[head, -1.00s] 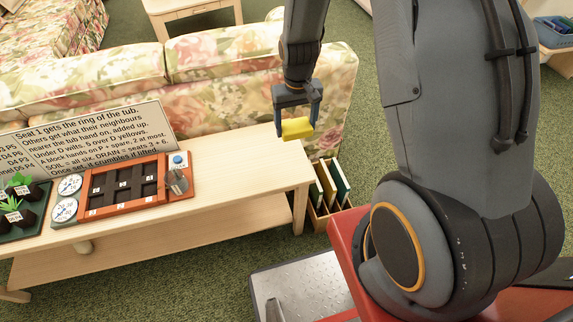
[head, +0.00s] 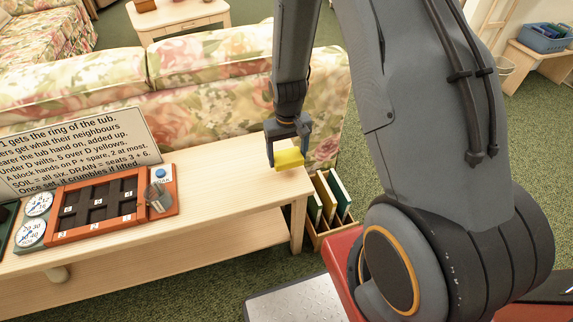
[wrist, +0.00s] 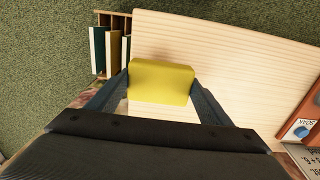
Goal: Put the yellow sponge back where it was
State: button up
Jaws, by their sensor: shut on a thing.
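The yellow sponge (head: 289,159) is a small block held between the fingers of my gripper (head: 287,150). My gripper is shut on it near the right end of the light wooden table (head: 235,185). In the wrist view the sponge (wrist: 161,82) sits between both fingers, with the tabletop (wrist: 215,60) beneath it. I cannot tell whether the sponge touches the tabletop or hangs just above it.
An orange-framed tray (head: 97,207) with dark cells, dials and a sign (head: 80,150) stand on the table's left. A wooden rack of books (head: 328,205) stands on the floor at the table's right end. A floral sofa (head: 210,100) is behind. The table's right part is clear.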

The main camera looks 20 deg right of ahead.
aim_at(287, 164)
jog(key=shift+f, duration=2.05)
jog(key=shift+f, duration=0.2)
jog(key=o, duration=1)
jog(key=shift+r, duration=0.1)
